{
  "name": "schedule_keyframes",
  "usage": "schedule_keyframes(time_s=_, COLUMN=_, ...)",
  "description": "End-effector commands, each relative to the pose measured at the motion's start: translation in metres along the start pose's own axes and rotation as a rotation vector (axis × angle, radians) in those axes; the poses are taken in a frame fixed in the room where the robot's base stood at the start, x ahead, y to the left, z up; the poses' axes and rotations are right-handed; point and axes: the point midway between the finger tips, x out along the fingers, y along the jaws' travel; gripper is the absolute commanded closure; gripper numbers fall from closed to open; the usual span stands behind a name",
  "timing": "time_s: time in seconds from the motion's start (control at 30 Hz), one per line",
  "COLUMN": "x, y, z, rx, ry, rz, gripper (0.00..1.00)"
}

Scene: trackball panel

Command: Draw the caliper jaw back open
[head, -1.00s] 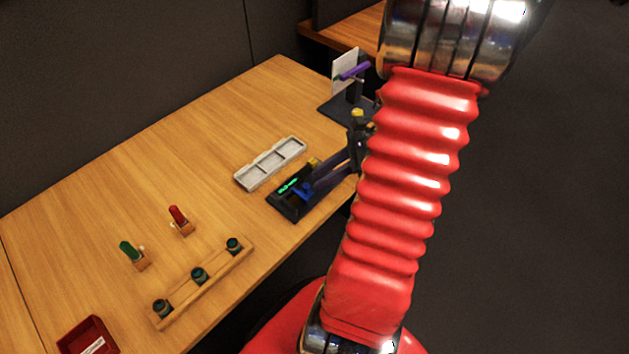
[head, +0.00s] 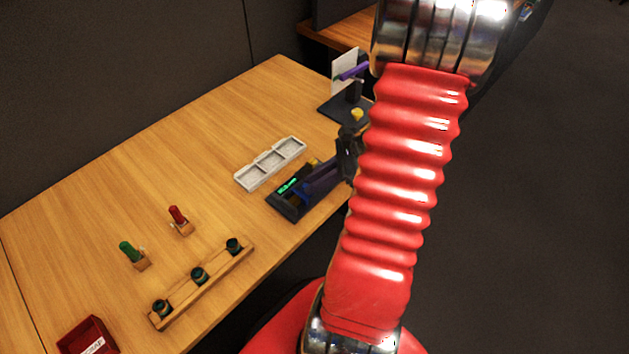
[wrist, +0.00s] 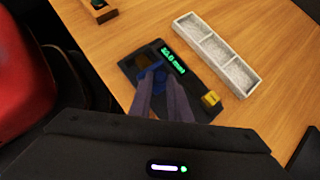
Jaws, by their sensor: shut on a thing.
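The caliper (head: 288,206) is a dark block near the table's right edge, with a lit green readout. It also shows in the wrist view (wrist: 131,67), where the readout's digits are too blurred to read surely. Its blue jaw piece (wrist: 153,70) stands near the end away from a yellow block (wrist: 211,99). My gripper (wrist: 154,84) comes down over the caliper with its two purple-grey fingers shut on the blue jaw piece. In the head view my gripper (head: 307,191) partly hides the blue piece.
A pale three-compartment tray (head: 270,163) lies just beside the caliper. A stand with a purple bar (head: 354,71) is behind. Red (head: 177,215) and green (head: 127,252) levers, a wooden rack (head: 212,285) and a red box (head: 88,337) are toward the front left.

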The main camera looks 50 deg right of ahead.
Motion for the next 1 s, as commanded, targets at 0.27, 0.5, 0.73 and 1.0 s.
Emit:
schedule_keyframes(time_s=0.27, x=0.0, y=0.0, z=0.0, rx=-0.001, ry=0.0, rz=0.0, gripper=1.0)
schedule_keyframes(time_s=0.5, x=-0.005, y=-0.007, z=-0.005, rx=-0.001, ry=0.0, rz=-0.001, gripper=1.0)
schedule_keyframes(time_s=0.73, x=-0.01, y=-0.015, z=-0.009, rx=-0.002, ry=0.001, rz=-0.001, gripper=1.0)
schedule_keyframes(time_s=1.0, x=-0.011, y=-0.016, z=-0.01, rx=-0.002, ry=0.004, rz=-0.006, gripper=0.76)
